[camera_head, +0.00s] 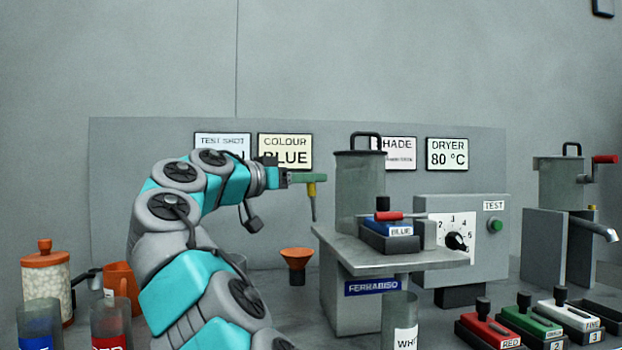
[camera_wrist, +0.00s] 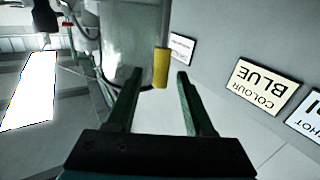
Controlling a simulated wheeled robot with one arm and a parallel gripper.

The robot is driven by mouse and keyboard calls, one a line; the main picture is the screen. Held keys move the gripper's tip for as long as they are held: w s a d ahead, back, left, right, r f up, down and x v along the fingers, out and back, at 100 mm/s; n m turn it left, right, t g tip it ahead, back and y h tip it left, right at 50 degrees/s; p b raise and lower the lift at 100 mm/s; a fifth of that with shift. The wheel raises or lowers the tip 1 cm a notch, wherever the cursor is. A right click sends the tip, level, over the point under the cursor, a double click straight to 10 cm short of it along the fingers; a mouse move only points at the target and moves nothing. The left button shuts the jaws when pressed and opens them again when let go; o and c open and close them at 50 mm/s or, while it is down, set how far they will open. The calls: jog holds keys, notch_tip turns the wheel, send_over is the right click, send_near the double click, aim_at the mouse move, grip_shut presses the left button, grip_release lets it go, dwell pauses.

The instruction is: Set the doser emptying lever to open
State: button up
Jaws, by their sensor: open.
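A lever with a yellow grip (camera_head: 311,189) and a thin grey rod stands upright at the left side of the doser (camera_head: 360,195), a clear grey cylinder with a dark handle on its lid. I take it for the emptying lever; no open or shut marking on it is readable. My gripper (camera_head: 317,178) is at the height of the yellow grip. Contact cannot be seen.
An orange funnel (camera_head: 297,254) is below my gripper. Jars stand at the front left, and red, green and white blocks at the front right.

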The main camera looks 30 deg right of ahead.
jog(key=shift+w+d, duration=0.25)
jog(key=shift+d, duration=0.45)
jog(key=shift+c, duration=0.2)
grip_shut()
dwell(0.7)
